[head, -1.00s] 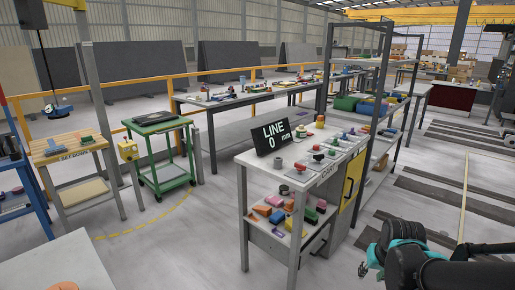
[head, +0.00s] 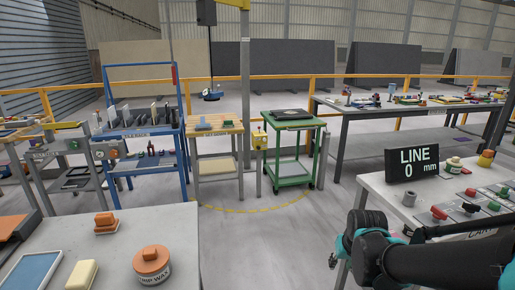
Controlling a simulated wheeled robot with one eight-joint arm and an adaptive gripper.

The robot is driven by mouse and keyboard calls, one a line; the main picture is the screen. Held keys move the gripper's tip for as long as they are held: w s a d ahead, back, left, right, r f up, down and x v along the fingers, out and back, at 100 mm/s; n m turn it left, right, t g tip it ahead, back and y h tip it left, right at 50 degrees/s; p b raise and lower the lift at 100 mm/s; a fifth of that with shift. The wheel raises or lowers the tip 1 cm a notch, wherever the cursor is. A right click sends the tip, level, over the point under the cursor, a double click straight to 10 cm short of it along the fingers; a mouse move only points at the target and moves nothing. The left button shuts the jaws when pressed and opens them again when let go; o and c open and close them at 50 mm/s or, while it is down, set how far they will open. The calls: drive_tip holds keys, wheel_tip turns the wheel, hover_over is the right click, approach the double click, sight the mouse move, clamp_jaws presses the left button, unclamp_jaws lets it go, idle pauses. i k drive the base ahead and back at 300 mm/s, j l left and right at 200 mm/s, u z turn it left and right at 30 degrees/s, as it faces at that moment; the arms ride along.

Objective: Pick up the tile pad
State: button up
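I cannot tell for certain which thing is the tile pad; no label names it. On the near light table (head: 190,232) at lower left lie a flat blue rectangular piece with a pale rim (head: 30,272), a cream-yellow block (head: 80,275) and an orange stepped block (head: 105,222). A round tin with an orange top and a wax label (head: 152,265) stands there too. My black and teal arm reaches in from the lower right. My gripper (head: 334,261) seems to show only as a small dark tip, away from these things; its fingers are not clear.
A cart with a LINE 0 mm display (head: 413,163) stands at right, near my arm. Behind are a green trolley (head: 291,181), a wooden-topped bench (head: 215,130) and a blue rack (head: 147,135). Open floor lies between the near table and the cart.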

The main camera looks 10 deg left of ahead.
sight(227, 123)
drive_tip(key=i+j+u, duration=0.1)
drive_tip(key=i+u, duration=0.2)
drive_tip(key=i, duration=0.35)
drive_tip(key=i+u, duration=0.35)
drive_tip(key=i, duration=2.2)
